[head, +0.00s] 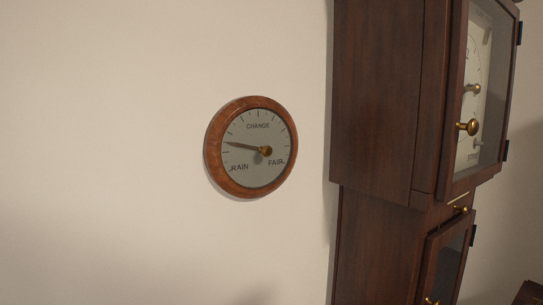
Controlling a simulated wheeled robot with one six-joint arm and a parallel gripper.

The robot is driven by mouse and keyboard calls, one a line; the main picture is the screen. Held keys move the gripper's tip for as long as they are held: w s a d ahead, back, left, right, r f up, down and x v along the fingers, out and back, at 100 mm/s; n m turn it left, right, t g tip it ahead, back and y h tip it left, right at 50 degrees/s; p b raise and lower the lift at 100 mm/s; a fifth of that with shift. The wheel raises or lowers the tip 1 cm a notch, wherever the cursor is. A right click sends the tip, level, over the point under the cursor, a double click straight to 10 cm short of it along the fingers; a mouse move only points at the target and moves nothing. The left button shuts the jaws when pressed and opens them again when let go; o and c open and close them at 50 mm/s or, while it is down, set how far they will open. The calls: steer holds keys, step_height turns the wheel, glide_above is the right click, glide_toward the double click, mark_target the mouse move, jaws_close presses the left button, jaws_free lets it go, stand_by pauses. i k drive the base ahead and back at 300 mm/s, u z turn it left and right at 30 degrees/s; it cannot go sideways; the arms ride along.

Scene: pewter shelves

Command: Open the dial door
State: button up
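The dial door (455,105) is a dark wood frame with a glass pane on the upper part of a tall wooden clock case (380,95) at the right. I see it at a steep angle, and it looks closed against the case. A round brass knob (468,127) sticks out from its left side. Dark hinges (519,33) show on its right edge. Part of a pale clock dial (471,105) shows through the glass. My gripper is not in view.
A round wood-rimmed barometer (213,150) hangs on the beige wall left of the clock. Below the dial door are a small brass knob (460,209) and a lower glazed door (429,267). A dark wooden corner (530,292) shows at bottom right. The space before the wall looks clear.

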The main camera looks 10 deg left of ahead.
mark_target(448, 188)
steer(key=k, duration=1.3)
steer(key=z, duration=0.5)
steer(key=i, duration=0.7)
steer(key=z, duration=0.45)
steer(key=i, duration=0.7)
steer(key=u, duration=0.1)
